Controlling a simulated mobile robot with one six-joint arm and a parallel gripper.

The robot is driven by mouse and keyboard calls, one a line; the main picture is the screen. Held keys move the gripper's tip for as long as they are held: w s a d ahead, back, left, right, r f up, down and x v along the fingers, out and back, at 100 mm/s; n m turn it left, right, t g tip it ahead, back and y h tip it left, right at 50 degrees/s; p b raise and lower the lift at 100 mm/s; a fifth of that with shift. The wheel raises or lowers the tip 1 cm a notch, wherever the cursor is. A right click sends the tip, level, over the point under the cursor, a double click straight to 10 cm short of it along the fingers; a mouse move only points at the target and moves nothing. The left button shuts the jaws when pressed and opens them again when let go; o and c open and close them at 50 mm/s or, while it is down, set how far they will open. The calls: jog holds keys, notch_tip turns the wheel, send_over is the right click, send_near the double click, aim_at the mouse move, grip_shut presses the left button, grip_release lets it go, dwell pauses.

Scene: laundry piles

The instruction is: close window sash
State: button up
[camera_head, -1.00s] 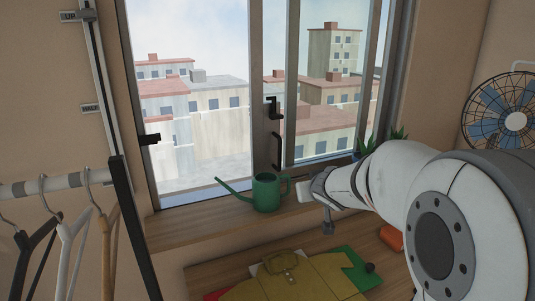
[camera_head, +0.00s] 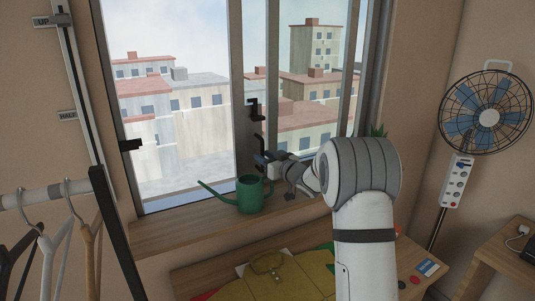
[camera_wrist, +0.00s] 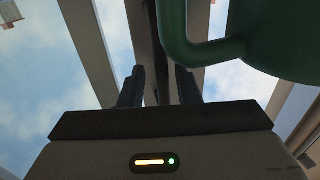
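The window sash (camera_head: 244,135) stands at the middle of the window frame, and the left half of the opening shows the city. A black latch lever (camera_head: 253,104) and a black pull handle (camera_head: 259,143) are on its stile. My gripper (camera_head: 263,159) is at the lower end of the pull handle, just above the watering can. In the wrist view its two dark fingers (camera_wrist: 159,86) point at the window and stand apart, open. A dark upright bar shows beyond the gap; I cannot tell whether it lies between the fingers.
A green watering can (camera_head: 250,194) stands on the wooden sill (camera_head: 180,229), close under my gripper; its handle also looms in the wrist view (camera_wrist: 190,48). Folded clothes (camera_head: 285,277) lie on the table below. A clothes rack (camera_head: 40,196) is left, a fan (camera_head: 487,115) right.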

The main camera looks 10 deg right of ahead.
jog(key=shift+x, duration=0.95)
jog(key=shift+c, duration=0.3)
grip_shut()
